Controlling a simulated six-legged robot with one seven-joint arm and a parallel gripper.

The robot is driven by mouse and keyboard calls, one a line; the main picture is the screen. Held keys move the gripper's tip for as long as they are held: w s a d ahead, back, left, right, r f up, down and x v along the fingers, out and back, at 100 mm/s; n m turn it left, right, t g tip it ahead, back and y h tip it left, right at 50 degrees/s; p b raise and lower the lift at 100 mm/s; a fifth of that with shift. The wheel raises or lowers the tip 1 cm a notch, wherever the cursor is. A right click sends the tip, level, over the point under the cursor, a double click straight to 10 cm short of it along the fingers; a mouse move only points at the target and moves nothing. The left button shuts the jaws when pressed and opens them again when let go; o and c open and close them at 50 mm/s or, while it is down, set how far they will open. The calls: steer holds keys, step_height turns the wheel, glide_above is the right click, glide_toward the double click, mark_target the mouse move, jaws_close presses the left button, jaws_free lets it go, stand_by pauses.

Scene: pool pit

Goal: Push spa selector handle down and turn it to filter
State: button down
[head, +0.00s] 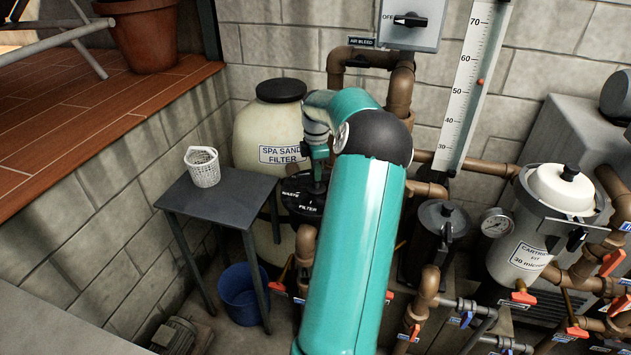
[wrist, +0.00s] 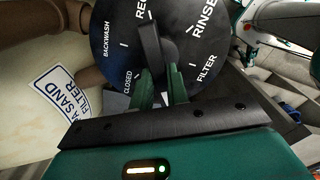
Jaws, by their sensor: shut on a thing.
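In the wrist view, the dial (wrist: 115,65) shows BACKWASH, RINSE, CLOSED and FILTER, plus a word cut off at the top. Its black handle (wrist: 149,45) crosses the middle. My gripper (wrist: 161,88) has its green fingers around the handle's near end, between the CLOSED and FILTER marks. The gripper (head: 317,182) reaches the dial from above in the head view. The fingers hide part of the dial, and whether the handle is pressed down cannot be told.
The cream sand filter tank (head: 245,128) stands behind the dial. A grey table (head: 222,205) with a white basket (head: 203,168) is at left, a blue bucket (head: 240,292) below it. Brown pipes (head: 399,90) and a cartridge filter (head: 520,250) crowd the right.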

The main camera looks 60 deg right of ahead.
steer(key=shift+f, duration=0.5)
stand_by(0.3)
steer(key=n, duration=1.2)
steer(key=c, duration=1.2)
jaws_free()
steer(key=shift+c, duration=0.2)
steer(key=shift+r, duration=3.55)
